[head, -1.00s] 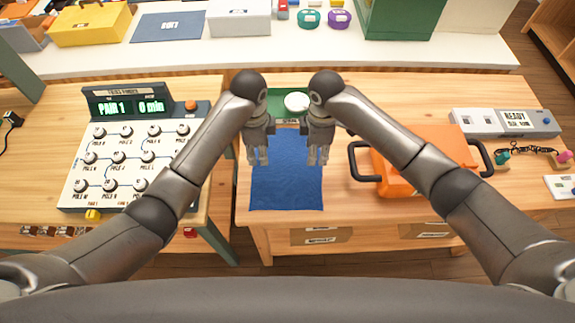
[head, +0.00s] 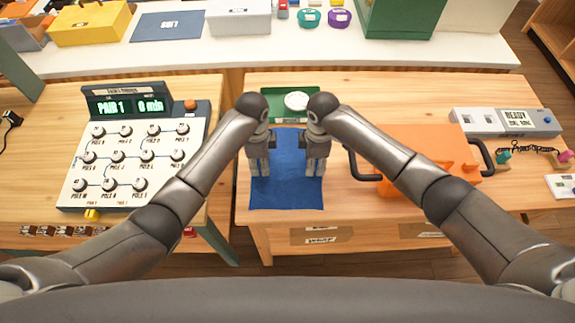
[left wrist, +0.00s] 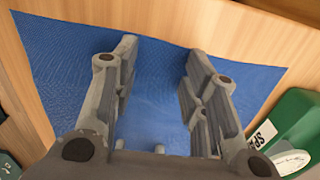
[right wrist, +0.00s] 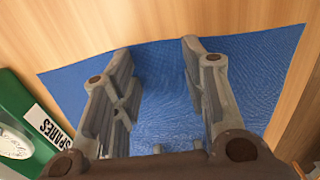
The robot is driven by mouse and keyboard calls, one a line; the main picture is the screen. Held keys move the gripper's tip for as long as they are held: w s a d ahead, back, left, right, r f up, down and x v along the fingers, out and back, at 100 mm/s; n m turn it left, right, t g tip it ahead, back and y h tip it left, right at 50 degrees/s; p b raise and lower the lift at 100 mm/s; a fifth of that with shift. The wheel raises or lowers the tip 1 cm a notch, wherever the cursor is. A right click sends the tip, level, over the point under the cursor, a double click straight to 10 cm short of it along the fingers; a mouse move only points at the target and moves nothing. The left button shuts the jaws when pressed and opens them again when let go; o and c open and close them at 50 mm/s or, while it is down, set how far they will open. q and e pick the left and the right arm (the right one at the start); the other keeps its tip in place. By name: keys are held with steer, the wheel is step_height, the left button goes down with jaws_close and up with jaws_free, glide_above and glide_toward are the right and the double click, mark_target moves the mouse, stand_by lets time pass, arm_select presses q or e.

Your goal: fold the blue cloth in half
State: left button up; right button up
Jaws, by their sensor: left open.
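The blue cloth (head: 287,196) lies flat and unfolded on the wooden table, its near edge close to the table's front. My left gripper (head: 259,172) is over the cloth's left side, and my right gripper (head: 315,172) is over its right side. In the left wrist view the fingers (left wrist: 158,65) are apart with only cloth (left wrist: 155,95) below them. In the right wrist view the fingers (right wrist: 160,62) are also apart over the cloth (right wrist: 165,95). Both grippers are empty. Whether the fingertips touch the cloth is hard to tell.
A green tray (head: 270,104) marked SPARES with a round white item (head: 297,101) sits behind the cloth. An orange case (head: 425,150) with black handles stands to the right. A dial panel (head: 135,165) is on the separate left table.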

arm_select(q)
steer(key=shift+f, duration=0.1)
steer(key=c, duration=0.9)
arm_select(e)
steer(key=shift+f, duration=0.1)
steer(key=c, duration=0.8)
arm_select(q)
jaws_close()
arm_select(e)
jaws_close()
arm_select(q)
steer(key=shift+s+a+f, duration=0.1)
steer(key=shift+s+f, duration=0.05)
steer(key=shift+s, duration=0.1)
arm_select(e)
steer(key=shift+s+d, duration=0.1)
